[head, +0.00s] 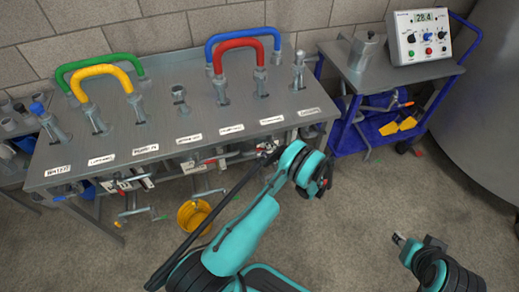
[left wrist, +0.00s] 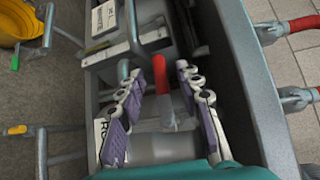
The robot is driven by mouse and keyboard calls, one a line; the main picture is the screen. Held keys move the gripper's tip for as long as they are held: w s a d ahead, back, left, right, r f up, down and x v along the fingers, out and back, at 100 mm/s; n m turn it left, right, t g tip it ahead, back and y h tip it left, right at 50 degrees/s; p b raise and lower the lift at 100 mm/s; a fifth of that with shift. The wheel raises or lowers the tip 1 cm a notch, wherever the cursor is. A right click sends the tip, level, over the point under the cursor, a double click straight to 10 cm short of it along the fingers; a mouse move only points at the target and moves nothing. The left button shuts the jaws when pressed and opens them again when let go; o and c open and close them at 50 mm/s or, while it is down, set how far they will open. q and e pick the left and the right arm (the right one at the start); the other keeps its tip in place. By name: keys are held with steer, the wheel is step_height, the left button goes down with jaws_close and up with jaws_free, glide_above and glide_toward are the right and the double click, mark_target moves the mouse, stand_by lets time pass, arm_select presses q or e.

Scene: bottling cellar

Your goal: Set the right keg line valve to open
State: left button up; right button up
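In the left wrist view my left gripper (left wrist: 172,78) is open, its two purple-padded fingers on either side of a red lever (left wrist: 161,92). The lever lies between the fingers, closer to the left one, and I cannot tell whether they touch. In the head view my left gripper (head: 268,155) is at the front edge of the bench, where my arm hides much of the valve. My right gripper (head: 399,239) is at the lower right, away from the bench; its fingers are unclear.
The grey bench (head: 225,120) carries a green hose (head: 95,60), a yellow hose (head: 100,70), a blue hose (head: 240,32) and a red hose (head: 238,44). A yellow bucket (head: 192,216) stands below. A blue cart (head: 350,137) with a control box (head: 420,37) is at right. Floor between is clear.

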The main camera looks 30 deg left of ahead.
mark_target(260, 149)
arm_select(q)
steer(key=shift+s+a+f+b, duration=0.1)
steer(key=shift+a+f+b, duration=0.1)
steer(key=shift+a, duration=0.7)
steer(key=shift+s+a+f+b, duration=0.1)
steer(key=shift+a+b, duration=0.1)
steer(key=shift+a, duration=0.65)
steer(key=shift+r, duration=0.1)
jaws_close()
